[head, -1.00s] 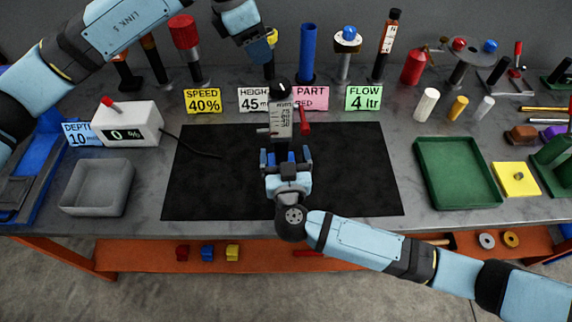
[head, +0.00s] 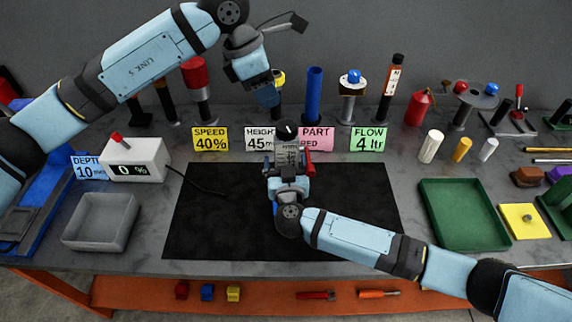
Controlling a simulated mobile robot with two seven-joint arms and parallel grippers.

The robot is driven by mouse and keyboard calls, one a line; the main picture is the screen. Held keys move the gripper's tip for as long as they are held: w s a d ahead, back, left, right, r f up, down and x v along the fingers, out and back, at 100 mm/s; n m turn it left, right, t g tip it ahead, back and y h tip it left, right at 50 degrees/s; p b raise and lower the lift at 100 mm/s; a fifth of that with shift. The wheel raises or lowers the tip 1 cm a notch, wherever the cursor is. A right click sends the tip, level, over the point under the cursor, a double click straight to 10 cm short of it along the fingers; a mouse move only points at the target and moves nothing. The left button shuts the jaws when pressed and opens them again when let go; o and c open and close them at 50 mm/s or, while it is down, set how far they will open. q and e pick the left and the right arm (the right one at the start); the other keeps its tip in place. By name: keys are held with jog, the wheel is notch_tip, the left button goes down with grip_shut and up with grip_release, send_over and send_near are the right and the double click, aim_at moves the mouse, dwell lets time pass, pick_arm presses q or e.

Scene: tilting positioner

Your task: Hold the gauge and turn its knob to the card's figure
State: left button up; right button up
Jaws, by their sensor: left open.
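The gauge (head: 287,155) stands upright at the back edge of the black mat, with a pale scale on its front and a black knob (head: 286,131) on top. The white height card (head: 257,140) behind it reads 45 m; its right end is hidden by the gauge. My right gripper (head: 288,167) is at the gauge from the front, with fingers at its sides; I cannot tell whether they touch it. My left gripper (head: 267,98) is open and points down, above and behind the knob, apart from it.
Yellow speed (head: 210,139), pink part (head: 316,139) and green flow (head: 367,139) cards stand along the back. A blue tube (head: 313,95) and several posts stand behind them. A black mat (head: 230,235) lies mostly clear. A green tray (head: 462,240) is at right.

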jog(key=c, duration=1.2)
pick_arm(q)
jog(key=o, duration=0.6)
jog(key=shift+s+f, duration=0.1)
pick_arm(e)
jog(key=shift+c, duration=0.2)
pick_arm(q)
jog(key=t+h, duration=0.2)
jog(key=h, duration=0.7)
send_near(282, 126)
jog(key=x, duration=1.1)
